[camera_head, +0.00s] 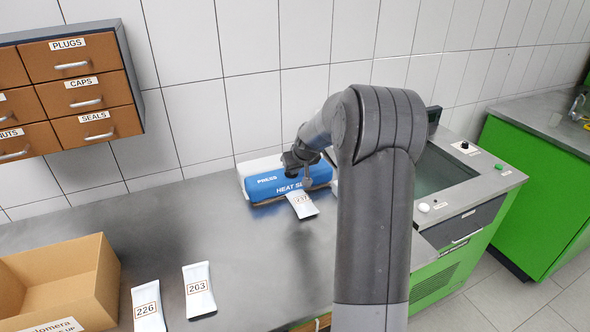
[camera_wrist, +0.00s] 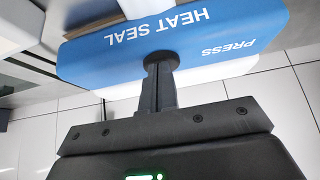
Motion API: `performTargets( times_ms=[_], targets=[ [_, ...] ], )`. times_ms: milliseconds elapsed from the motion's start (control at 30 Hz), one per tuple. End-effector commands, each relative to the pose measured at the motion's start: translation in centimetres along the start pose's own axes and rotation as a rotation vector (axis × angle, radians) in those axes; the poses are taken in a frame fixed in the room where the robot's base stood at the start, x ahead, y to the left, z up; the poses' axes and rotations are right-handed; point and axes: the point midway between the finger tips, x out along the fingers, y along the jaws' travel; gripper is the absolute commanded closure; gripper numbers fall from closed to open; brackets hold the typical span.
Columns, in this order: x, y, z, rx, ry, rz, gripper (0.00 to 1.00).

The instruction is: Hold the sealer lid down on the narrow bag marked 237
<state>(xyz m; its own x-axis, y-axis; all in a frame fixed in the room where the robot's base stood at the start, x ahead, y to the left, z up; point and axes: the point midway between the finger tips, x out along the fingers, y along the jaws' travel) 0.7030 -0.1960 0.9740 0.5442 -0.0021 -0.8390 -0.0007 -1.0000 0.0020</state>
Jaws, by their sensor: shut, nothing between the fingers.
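The heat sealer (camera_head: 245,178) stands at the back of the steel bench, against the tiled wall. Its blue lid (camera_head: 265,190), marked PRESS and HEAT SEAL, looks low over the base. The narrow white bag marked 237 (camera_head: 303,206) lies in front, its far end at the lid's front edge. My gripper (camera_head: 305,182) is at the lid, right of the word PRESS. In the wrist view my gripper's fingers (camera_wrist: 160,62) are together, with tips at the blue lid face (camera_wrist: 90,62); they appear to touch it. How hard they press cannot be seen.
Bags marked 263 (camera_head: 199,291) and 226 (camera_head: 147,306) lie on the bench (camera_head: 235,240) at the front left, beside a cardboard box (camera_head: 90,275). Brown drawers (camera_head: 88,62) hang on the wall at left. A green testbench with a basin (camera_head: 440,172) stands at right.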

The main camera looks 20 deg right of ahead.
Motion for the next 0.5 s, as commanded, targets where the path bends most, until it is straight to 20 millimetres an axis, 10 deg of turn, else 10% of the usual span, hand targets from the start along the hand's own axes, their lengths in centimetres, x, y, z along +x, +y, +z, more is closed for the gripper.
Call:
performTargets(
  times_ms=[500],
  targets=[
    [-1.0,0.2,-0.1,0.003,-0.016,-0.001,1.0]
  ],
)
